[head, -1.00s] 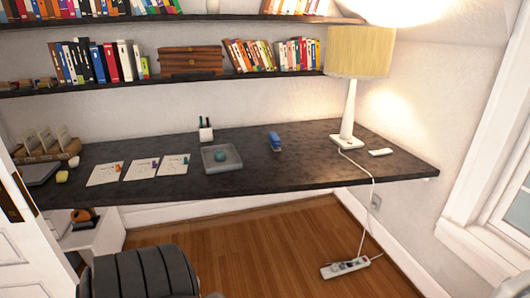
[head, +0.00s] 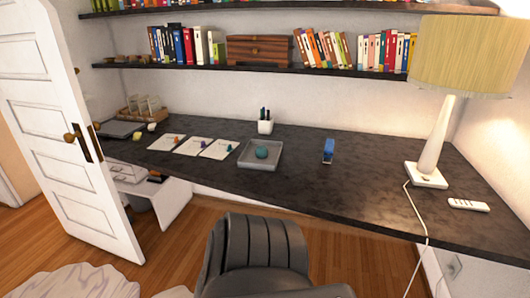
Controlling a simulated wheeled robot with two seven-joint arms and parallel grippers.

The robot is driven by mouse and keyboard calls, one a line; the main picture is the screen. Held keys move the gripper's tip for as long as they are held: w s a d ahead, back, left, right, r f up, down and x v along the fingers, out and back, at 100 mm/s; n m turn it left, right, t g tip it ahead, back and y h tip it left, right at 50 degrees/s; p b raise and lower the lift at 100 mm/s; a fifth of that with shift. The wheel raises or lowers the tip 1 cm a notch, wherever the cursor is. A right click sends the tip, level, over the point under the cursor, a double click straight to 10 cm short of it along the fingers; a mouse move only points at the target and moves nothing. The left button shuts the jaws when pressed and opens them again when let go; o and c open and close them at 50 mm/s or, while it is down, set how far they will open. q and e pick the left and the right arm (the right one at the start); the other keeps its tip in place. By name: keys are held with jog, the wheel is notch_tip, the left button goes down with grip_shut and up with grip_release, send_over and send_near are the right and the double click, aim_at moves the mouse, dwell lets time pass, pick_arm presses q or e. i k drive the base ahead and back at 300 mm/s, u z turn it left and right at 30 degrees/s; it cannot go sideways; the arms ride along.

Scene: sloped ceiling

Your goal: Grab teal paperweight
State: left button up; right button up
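The teal paperweight (head: 262,152) is a small rounded lump. It sits inside a shallow grey square tray (head: 246,163) on the dark desk (head: 310,180), near the middle of the head view. Neither of my grippers shows in the head view, so I cannot tell their state.
A black chair (head: 256,255) stands in front of the desk, below the tray. An open white door (head: 65,130) is at left.

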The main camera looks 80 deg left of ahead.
aim_at(261, 152)
jog(key=u, duration=0.55)
jog(key=i, duration=0.9)
jog(key=u, duration=1.3)
jog(key=i, duration=0.4)
jog(key=u, duration=0.35)
